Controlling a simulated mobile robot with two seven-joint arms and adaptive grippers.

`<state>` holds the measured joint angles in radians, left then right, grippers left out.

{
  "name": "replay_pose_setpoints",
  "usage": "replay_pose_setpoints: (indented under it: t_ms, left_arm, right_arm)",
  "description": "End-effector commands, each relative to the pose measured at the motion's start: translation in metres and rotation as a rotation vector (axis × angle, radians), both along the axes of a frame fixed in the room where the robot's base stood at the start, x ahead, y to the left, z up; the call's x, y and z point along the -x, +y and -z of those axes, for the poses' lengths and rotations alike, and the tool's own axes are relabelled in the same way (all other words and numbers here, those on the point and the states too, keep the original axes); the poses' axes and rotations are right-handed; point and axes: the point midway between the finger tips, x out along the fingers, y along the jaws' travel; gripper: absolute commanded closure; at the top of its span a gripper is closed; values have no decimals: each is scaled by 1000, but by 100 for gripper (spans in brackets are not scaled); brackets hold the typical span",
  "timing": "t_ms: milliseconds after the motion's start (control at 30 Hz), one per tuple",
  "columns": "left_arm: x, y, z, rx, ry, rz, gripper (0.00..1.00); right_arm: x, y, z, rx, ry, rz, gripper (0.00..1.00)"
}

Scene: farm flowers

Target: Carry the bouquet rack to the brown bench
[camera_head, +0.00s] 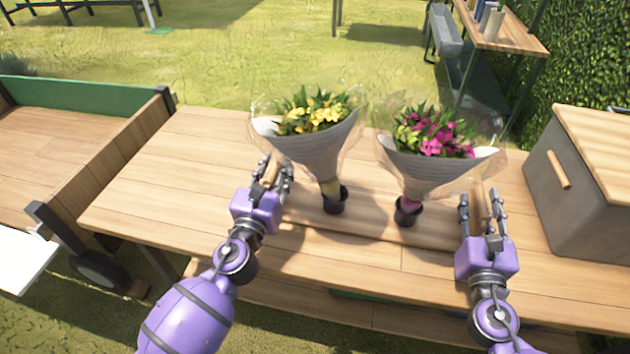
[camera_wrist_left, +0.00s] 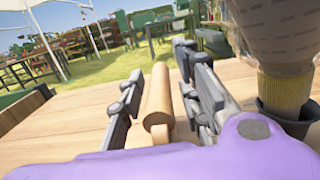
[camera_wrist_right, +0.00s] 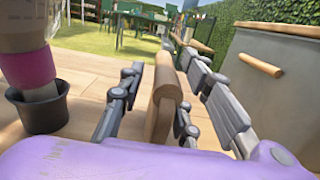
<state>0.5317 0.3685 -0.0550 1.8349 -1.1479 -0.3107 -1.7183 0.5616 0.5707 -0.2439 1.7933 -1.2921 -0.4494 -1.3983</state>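The bouquet rack shows as two black cups, the left cup (camera_head: 335,203) and the right cup (camera_head: 407,212), with a wooden handle at each side. They hold a yellow bouquet (camera_head: 318,115) and a pink bouquet (camera_head: 440,140) in paper wraps, upright on the wooden table (camera_head: 190,165). My left gripper (camera_head: 275,172) is open, its fingers on either side of the left handle (camera_wrist_left: 158,100). My right gripper (camera_head: 479,195) is open, its fingers on either side of the right handle (camera_wrist_right: 160,105). Gaps show between fingers and handles. I cannot tell which surface is the brown bench.
A grey box with a wooden lid (camera_head: 595,185) stands at the table's right, close to my right gripper. A wooden cart (camera_head: 60,150) stands at the left. Another wooden table (camera_head: 505,35) stands at the back right by a hedge (camera_head: 585,55). Grass lies behind.

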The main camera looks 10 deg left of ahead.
Motion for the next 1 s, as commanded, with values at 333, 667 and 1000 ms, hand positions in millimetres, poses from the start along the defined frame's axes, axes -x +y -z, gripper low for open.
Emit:
replay_pose_setpoints:
  t_ms: [333,667,1000]
  left_arm:
    - [36,0,5,0,3,-2,68]
    - [102,-2,9,1,3,-3,68]
    - [120,-3,9,1,0,0,68]
  right_arm:
    - [0,-2,1,0,1,4,69]
    - [0,-2,1,0,1,5,69]
    - [13,-3,3,-1,3,5,69]
